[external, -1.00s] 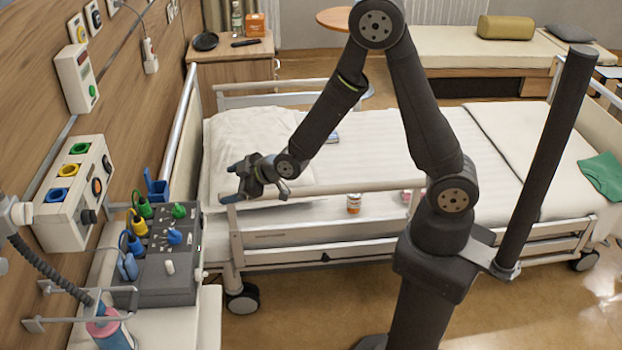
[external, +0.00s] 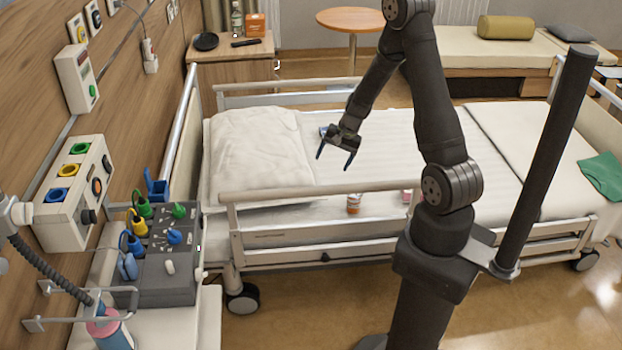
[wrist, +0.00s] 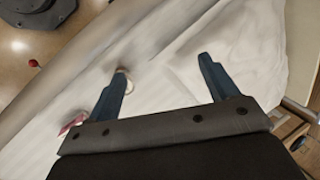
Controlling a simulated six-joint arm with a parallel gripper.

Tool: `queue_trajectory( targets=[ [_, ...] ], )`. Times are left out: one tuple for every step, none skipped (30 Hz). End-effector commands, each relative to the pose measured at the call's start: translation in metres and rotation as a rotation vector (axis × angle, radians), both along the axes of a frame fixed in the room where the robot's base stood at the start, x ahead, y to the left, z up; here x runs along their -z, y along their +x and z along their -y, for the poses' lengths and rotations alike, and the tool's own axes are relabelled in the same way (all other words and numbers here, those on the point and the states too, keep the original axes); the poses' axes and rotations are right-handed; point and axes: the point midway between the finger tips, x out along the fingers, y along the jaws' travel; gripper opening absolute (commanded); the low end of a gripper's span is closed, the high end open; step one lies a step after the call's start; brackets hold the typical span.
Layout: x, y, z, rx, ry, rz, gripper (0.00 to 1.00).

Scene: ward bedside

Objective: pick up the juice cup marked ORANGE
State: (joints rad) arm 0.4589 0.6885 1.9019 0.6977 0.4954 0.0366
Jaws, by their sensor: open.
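A small orange cup with a white band and pale top (external: 353,204) stands on the bed near the front rail; its lettering is too small to read. A small red-and-white thing (external: 406,196) is to its right, partly hidden by my arm. My gripper (external: 334,162) is open and empty, pointing down above the bed, up and left of the orange cup in the picture. In the wrist view my gripper's open fingers (wrist: 163,68) have only bed sheet between them. A pale round top (wrist: 127,84) shows beside the left finger, partly hidden by it. A pink-red thing (wrist: 70,125) is farther left.
The bed's front rail (external: 320,191) runs between the camera and the cups. A pillow (external: 262,150) lies left of my gripper. A blue-and-white item (external: 323,131) lies behind my gripper. A grey box with coloured connectors (external: 165,260) stands at left.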

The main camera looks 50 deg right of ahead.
Motion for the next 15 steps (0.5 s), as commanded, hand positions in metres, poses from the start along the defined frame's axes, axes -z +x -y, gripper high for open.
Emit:
queue_trajectory(
  targets=[
    [-0.001,-0.009,0.017,0.091,0.062,-0.019,0.79],
    [-0.001,-0.014,0.024,0.141,0.101,-0.031,0.79],
    [-0.003,-0.020,0.034,0.206,0.153,-0.043,0.79],
    [-0.005,-0.025,0.041,0.254,0.194,-0.053,0.79],
    [-0.006,-0.029,0.048,0.302,0.234,-0.060,0.79],
    [-0.009,-0.036,0.057,0.366,0.289,-0.069,0.79],
    [-0.011,-0.040,0.064,0.412,0.330,-0.075,0.79],
    [-0.013,-0.045,0.071,0.458,0.372,-0.080,0.79],
    [-0.017,-0.051,0.081,0.519,0.428,-0.084,0.79],
    [-0.020,-0.056,0.088,0.563,0.471,-0.086,0.79],
    [-0.023,-0.061,0.095,0.606,0.513,-0.087,0.79],
    [-0.028,-0.067,0.104,0.662,0.571,-0.088,0.79],
    [-0.032,-0.072,0.111,0.703,0.615,-0.086,0.79],
    [-0.036,-0.077,0.118,0.743,0.659,-0.083,0.79],
    [-0.041,-0.083,0.128,0.795,0.717,-0.078,0.79]
  ],
)
